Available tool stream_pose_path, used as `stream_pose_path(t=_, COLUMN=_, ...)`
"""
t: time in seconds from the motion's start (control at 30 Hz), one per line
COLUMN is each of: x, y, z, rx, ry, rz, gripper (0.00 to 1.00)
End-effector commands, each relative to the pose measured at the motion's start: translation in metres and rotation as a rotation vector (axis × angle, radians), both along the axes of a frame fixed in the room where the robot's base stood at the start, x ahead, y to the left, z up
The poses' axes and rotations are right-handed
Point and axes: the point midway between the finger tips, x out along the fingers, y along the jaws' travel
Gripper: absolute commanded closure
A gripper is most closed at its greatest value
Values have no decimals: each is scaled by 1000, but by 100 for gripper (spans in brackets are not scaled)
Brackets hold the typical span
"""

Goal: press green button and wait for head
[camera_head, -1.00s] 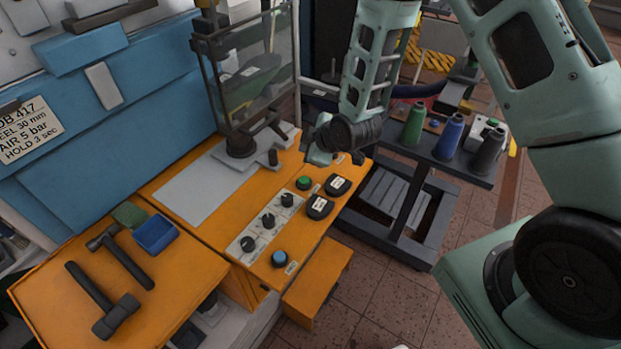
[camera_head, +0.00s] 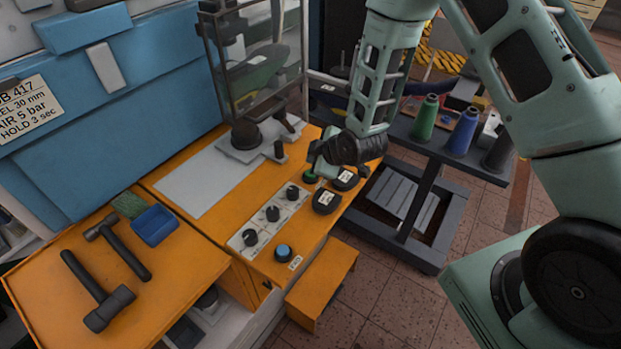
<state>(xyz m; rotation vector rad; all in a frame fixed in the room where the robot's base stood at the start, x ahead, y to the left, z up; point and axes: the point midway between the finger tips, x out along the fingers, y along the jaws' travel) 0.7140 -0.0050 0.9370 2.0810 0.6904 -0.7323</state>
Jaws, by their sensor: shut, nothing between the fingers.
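The green button (camera_head: 309,177) is on the orange bench top (camera_head: 222,223), at the far end of the row of black knobs. My gripper (camera_head: 316,172) is shut and empty, pointing down at the green button. Its fingertips are over or against the button and partly cover it; I cannot tell whether the button is pressed in.
Two black palm buttons (camera_head: 326,201) sit just right of the green button. A panel of black knobs (camera_head: 272,213) and a blue button (camera_head: 283,251) are nearer. A cart with thread cones (camera_head: 463,132) stands right.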

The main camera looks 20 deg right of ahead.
Motion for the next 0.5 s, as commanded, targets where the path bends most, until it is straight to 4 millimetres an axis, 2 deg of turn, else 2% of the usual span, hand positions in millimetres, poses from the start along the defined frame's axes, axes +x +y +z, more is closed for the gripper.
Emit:
stream_pose_path(t=0.03, x=0, y=0, z=-12, rx=0, ry=-1, rz=1, gripper=100)
stream_pose_path(t=0.13, x=0, y=0, z=-19, rx=0, ry=-2, rz=1, gripper=100)
stream_pose_path(t=0.5, x=0, y=0, z=-20, rx=0, ry=-2, rz=1, gripper=100)
